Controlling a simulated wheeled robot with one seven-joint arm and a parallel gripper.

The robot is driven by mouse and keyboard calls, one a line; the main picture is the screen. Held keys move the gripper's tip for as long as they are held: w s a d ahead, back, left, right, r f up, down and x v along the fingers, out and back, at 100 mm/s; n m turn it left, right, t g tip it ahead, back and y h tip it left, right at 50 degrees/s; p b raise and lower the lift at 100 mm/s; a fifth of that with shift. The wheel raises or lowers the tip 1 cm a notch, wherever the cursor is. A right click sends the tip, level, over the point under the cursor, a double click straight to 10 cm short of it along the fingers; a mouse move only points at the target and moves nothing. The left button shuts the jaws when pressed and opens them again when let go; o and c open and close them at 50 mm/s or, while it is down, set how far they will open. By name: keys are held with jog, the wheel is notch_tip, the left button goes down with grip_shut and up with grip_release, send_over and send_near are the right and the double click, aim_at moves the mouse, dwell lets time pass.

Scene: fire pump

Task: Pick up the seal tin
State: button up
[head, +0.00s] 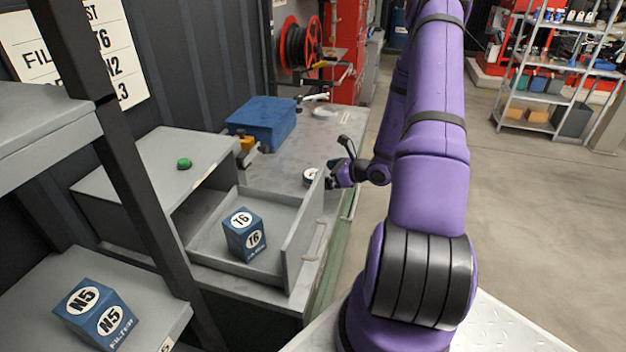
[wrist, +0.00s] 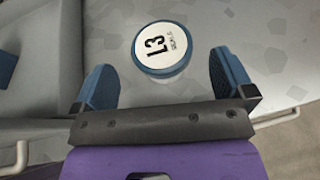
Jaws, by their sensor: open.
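The seal tin is most likely the round tin (wrist: 162,47) with a blue rim and a white lid marked L3. In the wrist view it stands on the grey worktop, just ahead of and partly between my fingers. In the head view the tin (head: 311,176) shows only in part, beside the open drawer's front and just left of my gripper (head: 333,175). In the wrist view my gripper (wrist: 163,76) is open, one blue finger on each side, with nothing held. A gap shows between the tin and each finger.
An open grey drawer (head: 205,238) holds a blue T6 box (head: 245,236); its raised front (head: 302,232) stands close to the tin. A blue bin (head: 262,122) is farther back on the bench. A blue N5 box (head: 96,314) sits on the left shelf. Open floor lies right.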

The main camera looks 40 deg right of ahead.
aim_at(314, 174)
jog(key=x, duration=0.5)
jog(key=shift+f, duration=0.1)
jog(key=c, duration=1)
